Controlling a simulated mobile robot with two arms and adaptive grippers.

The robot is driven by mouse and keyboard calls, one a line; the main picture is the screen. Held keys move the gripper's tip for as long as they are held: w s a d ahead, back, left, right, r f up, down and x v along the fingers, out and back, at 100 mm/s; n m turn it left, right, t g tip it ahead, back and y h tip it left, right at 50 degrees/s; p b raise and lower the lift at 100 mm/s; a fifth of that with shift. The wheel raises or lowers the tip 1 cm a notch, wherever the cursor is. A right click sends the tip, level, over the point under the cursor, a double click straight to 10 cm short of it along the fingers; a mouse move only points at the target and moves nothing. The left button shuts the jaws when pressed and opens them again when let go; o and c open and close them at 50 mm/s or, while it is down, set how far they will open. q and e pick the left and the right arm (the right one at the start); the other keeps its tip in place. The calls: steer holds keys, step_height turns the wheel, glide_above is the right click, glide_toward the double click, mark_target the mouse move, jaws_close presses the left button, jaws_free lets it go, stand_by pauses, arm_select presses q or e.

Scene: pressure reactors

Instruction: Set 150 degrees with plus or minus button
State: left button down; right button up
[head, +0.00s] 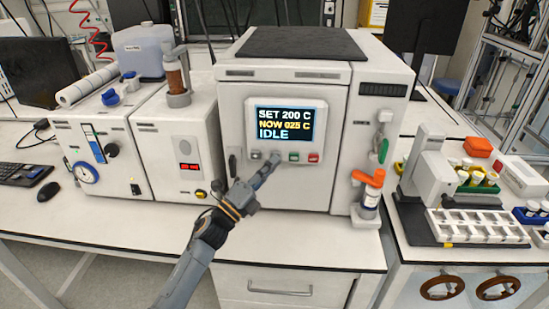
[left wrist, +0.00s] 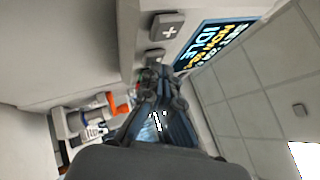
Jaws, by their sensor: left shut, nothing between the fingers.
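The white reactor box (head: 235,110) has a screen (head: 284,123) reading "SET 200 C", "NOW 025 C" and "IDLE". Below it is a row of small buttons, including a green one (head: 294,157) and a red one (head: 313,158). My left gripper (head: 275,160) is shut and empty, its tips close to the row's left half and covering part of it. In the left wrist view, the grey plus button (left wrist: 168,27) shows clear of the fingers (left wrist: 155,82). Another grey button (left wrist: 153,58) is partly hidden behind them; its sign is unreadable. I cannot tell whether the tips touch it.
A white unit with gauges (head: 90,150) and another with a small red display (head: 180,150) stand left of the reactor. An orange-handled valve (head: 367,180) sticks out at its right. A sample rack (head: 475,228) stands further right. The bench front is clear.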

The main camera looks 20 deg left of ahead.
arm_select(q)
steer(key=shift+w, duration=0.15)
steer(key=shift+s, duration=0.2)
stand_by(0.3)
steer(key=shift+s+d, duration=0.2)
steer(key=shift+s, duration=0.4)
steer(key=s, duration=0.1)
steer(key=s+d, duration=0.1)
steer(key=s, duration=0.1)
steer(key=s+p, duration=0.1)
steer(key=shift+s+d, duration=0.25)
steer(key=shift+s, duration=0.1)
stand_by(0.7)
